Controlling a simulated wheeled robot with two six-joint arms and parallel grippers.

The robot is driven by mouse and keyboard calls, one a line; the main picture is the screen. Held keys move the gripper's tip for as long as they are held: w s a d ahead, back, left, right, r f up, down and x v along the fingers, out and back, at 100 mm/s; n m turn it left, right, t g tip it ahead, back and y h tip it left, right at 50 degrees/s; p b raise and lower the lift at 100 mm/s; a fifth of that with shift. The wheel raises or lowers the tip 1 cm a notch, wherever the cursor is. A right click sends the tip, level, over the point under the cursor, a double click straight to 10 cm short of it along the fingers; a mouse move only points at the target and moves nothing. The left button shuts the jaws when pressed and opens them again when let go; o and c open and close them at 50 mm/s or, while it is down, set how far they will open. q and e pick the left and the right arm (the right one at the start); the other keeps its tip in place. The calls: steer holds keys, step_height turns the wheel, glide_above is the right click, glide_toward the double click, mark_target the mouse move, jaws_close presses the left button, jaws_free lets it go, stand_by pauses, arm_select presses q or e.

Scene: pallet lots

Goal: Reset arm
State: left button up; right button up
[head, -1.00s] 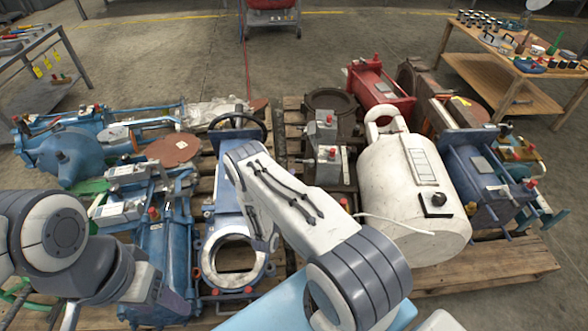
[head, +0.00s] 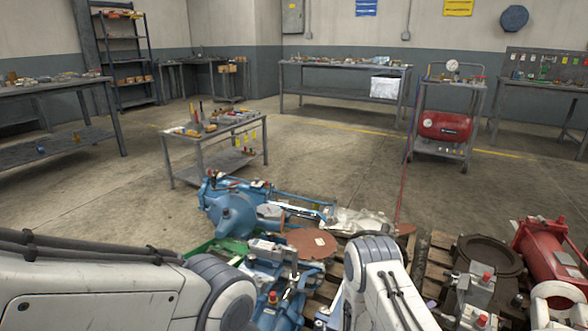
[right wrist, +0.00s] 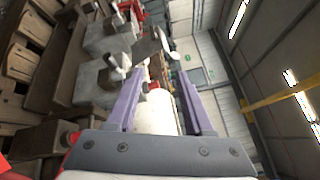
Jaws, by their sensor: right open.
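My right gripper (right wrist: 161,76) shows in the right wrist view as two purple fingers spread apart. No object is gripped between them; a white cylinder (right wrist: 156,112) lies beyond, in the gap. In the head view, only white and grey links of my right arm show at the bottom centre; its gripper is hidden. A large white link of my left arm fills the lower left of the head view, and the left gripper is out of view.
Blue machine parts (head: 232,212) and a dark round housing (head: 490,254) crowd the pallets below. A red machine (head: 553,252) stands at right. A tool cart (head: 208,140) and a red compressor (head: 444,127) stand beyond. Open concrete floor (head: 310,165) lies between.

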steer(key=s+a+r+m+g+y, duration=0.2)
steer(key=s+a+r+m+g, duration=0.25)
steer(key=r+m, duration=0.25)
steer(key=s+a+r+m+g+y, duration=0.25)
steer(key=s+a+r+m, duration=0.25)
steer(key=r+m, duration=0.25)
steer(key=s+a+r+m+y, duration=0.3)
steer(key=s+a+m+y, duration=0.4)
steer(key=s+a, duration=0.3)
steer(key=s+a+r+m+y, duration=0.3)
steer(key=s+a+m+y, duration=0.35)
steer(key=s+a, duration=0.35)
step_height(320, 180, up, 37)
steer(key=a+m+p, duration=0.1)
steer(key=a+p, duration=0.1)
steer(key=p, duration=3.4)
steer(key=shift+w+r+p, duration=0.15)
steer(key=shift+w+p, duration=0.2)
